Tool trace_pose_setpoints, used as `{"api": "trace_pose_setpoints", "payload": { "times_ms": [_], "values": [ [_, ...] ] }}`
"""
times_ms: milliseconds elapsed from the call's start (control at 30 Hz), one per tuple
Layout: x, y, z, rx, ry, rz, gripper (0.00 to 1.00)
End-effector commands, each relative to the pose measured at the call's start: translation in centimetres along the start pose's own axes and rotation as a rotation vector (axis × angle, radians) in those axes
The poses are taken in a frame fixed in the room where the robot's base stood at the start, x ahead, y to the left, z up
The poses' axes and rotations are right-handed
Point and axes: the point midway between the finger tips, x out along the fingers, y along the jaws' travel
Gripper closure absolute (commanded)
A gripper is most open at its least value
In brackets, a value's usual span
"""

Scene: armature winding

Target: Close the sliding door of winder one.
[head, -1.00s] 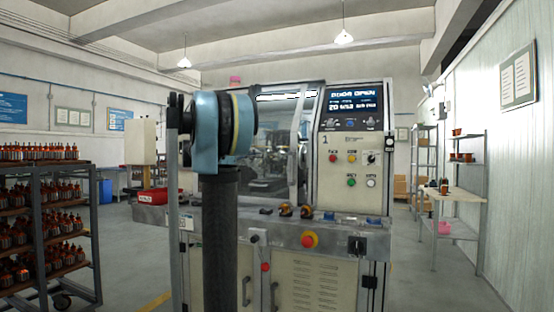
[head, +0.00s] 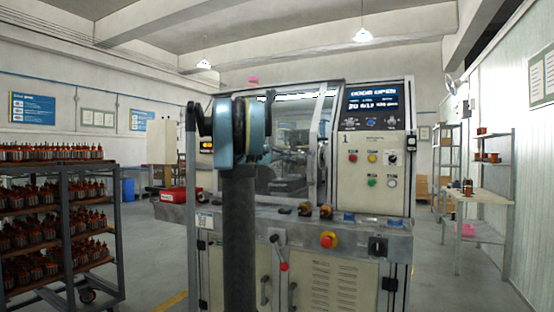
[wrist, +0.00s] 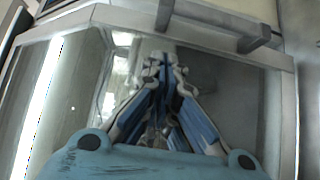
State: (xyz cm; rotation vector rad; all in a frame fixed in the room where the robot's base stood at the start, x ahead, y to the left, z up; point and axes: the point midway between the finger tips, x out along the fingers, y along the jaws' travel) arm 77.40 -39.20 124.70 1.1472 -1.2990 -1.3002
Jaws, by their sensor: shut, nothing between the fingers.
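Winder one, a cream machine with a "1" on its control panel (head: 376,150), stands in front of me. Its screen (head: 372,102) reads "DOOR OPEN". The sliding door (head: 322,150), a clear pane in a pale metal frame, shows left of the panel, partly behind my arm. In the wrist view, my gripper (wrist: 165,65) is shut and empty, its fingers converging in front of a framed clear pane. A pale frame edge (wrist: 285,120) is on the right, and a grey bar (wrist: 215,22) crosses the top. I cannot tell whether the fingers touch anything. In the head view, my arm hides much of the machine's left side.
A ledge with knobs and a red emergency stop (head: 328,240) juts from the machine's front. A shelf and a table (head: 478,195) stand at right. Floor on the right is clear.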

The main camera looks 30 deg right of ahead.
Motion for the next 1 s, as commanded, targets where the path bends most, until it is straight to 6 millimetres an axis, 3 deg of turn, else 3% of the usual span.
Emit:
{"api": "trace_pose_setpoints", "payload": {
  "times_ms": [300, 833, 1000],
  "values": [
    [2.9, 0.0, 2.5, 0.0, -0.001, 0.0, 1.0],
    [3.4, 0.0, 2.9, 0.0, 0.0, 0.0, 1.0],
    [4.4, 0.0, 4.0, 0.0, -0.003, 0.0, 1.0]
  ]
}}
